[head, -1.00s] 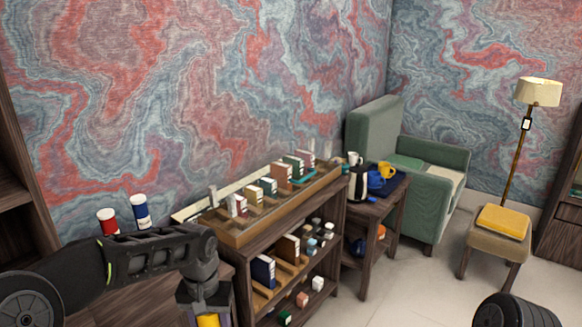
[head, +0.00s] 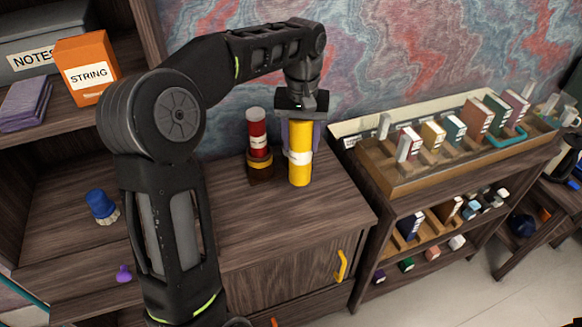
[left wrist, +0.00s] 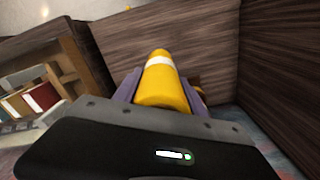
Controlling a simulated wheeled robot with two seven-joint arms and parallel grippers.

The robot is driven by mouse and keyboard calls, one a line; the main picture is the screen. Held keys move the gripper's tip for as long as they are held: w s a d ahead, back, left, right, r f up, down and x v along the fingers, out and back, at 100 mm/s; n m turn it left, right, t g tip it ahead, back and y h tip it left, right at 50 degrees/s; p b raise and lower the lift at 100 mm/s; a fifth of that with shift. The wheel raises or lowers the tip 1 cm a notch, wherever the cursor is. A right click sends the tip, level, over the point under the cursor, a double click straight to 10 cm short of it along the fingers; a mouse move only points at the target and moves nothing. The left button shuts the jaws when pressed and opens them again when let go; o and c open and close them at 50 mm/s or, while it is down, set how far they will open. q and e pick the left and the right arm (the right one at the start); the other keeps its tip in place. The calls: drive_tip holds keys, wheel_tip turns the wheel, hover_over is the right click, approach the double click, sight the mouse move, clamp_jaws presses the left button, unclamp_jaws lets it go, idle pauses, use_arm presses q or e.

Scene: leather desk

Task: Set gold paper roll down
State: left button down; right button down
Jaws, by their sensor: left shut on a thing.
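The gold paper roll (head: 300,170) is an upright yellow cylinder with a white band. My left gripper (head: 301,138) is shut on its upper part from above, with purple-grey fingers on either side. The roll's lower end is at the top of the dark wooden cabinet (head: 235,215); I cannot tell whether it touches. In the left wrist view, the gold roll (left wrist: 160,88) sits between the fingers, with dark wood around it. A red roll (head: 257,128) stands just left of it in a brown holder (head: 260,166). My right gripper is out of view.
An orange STRING box (head: 87,70) and purple cloths (head: 24,104) lie on the left shelf. A blue brush (head: 102,206) is below. A rack with a tray of small boxes (head: 400,185) stands to the right. The cabinet top is clear in front of the roll.

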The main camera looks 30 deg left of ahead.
sight(299, 171)
use_arm(q)
drive_tip(key=shift+w+r, duration=0.1)
drive_tip(key=shift+r, duration=0.05)
drive_tip(key=shift+s+d+r, duration=0.1)
drive_tip(key=shift+s+r, duration=0.05)
drive_tip(key=shift+s, duration=0.35)
drive_tip(key=shift+w+f, duration=0.2)
drive_tip(key=shift+f, duration=0.1)
wheel_tip(299, 171, down, 6)
drive_tip(key=shift+r, duration=0.1)
drive_tip(key=shift+f+p, duration=0.4)
drive_tip(key=shift+f, duration=1.5)
